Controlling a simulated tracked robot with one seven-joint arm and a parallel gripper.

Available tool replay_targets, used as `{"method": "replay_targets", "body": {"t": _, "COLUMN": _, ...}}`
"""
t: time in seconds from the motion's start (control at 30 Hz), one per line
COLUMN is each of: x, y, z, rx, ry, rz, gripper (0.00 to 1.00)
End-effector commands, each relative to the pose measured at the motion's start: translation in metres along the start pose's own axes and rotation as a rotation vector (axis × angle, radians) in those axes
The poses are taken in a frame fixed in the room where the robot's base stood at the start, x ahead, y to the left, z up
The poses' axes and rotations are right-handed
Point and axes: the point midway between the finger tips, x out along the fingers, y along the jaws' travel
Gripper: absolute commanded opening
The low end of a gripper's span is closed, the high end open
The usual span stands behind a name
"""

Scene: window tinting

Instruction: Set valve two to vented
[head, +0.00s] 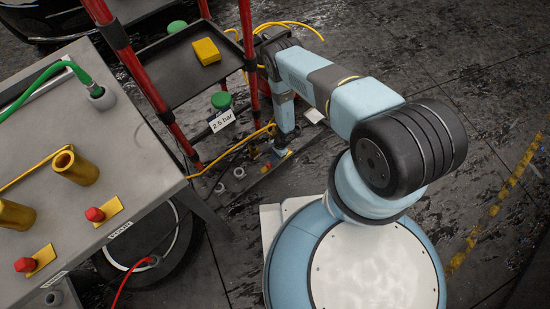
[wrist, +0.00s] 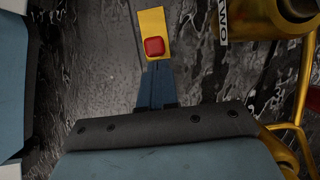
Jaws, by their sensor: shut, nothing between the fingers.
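In the wrist view a red knob (wrist: 154,46) sits on a narrow yellow plate (wrist: 149,20), towards its near end. A label reading "TWO" (wrist: 222,18) stands to the right of the plate. My gripper (wrist: 157,66) is shut, with its blue fingertips right at the knob's near edge. I cannot tell whether they touch it. In the head view my gripper (head: 279,153) reaches down to the low board behind the table, and the knob there is too small to make out. Which setting the knob marks is not readable.
A brass cylinder (wrist: 268,18) and a yellow pipe (wrist: 302,90) lie to the gripper's right. In the head view, a grey table (head: 150,160) with two more red knobs (head: 95,214) is at left. A red-posted rack (head: 149,85) and a "2.5 bar" card (head: 222,121) stand near my arm.

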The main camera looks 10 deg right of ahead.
Motion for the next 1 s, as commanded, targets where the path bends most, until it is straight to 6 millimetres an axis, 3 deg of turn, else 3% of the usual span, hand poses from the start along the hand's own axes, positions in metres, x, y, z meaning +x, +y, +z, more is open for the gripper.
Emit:
{"method": "replay_targets", "body": {"t": 0.17, "x": 0.003, "y": 0.0, "z": 0.007, "rx": 0.002, "ry": 0.0, "rz": 0.0, "gripper": 0.0}}
{"method": "replay_targets", "body": {"t": 0.43, "x": 0.014, "y": 0.001, "z": 0.034, "rx": 0.002, "ry": -0.002, "rz": 0.001, "gripper": 0.0}}
{"method": "replay_targets", "body": {"t": 0.8, "x": 0.014, "y": 0.001, "z": 0.034, "rx": 0.001, "ry": -0.004, "rz": 0.001, "gripper": 0.0}}
{"method": "replay_targets", "body": {"t": 1.0, "x": 0.007, "y": 0.003, "z": 0.016, "rx": 0.0, "ry": 0.0, "rz": 0.0, "gripper": 0.0}}
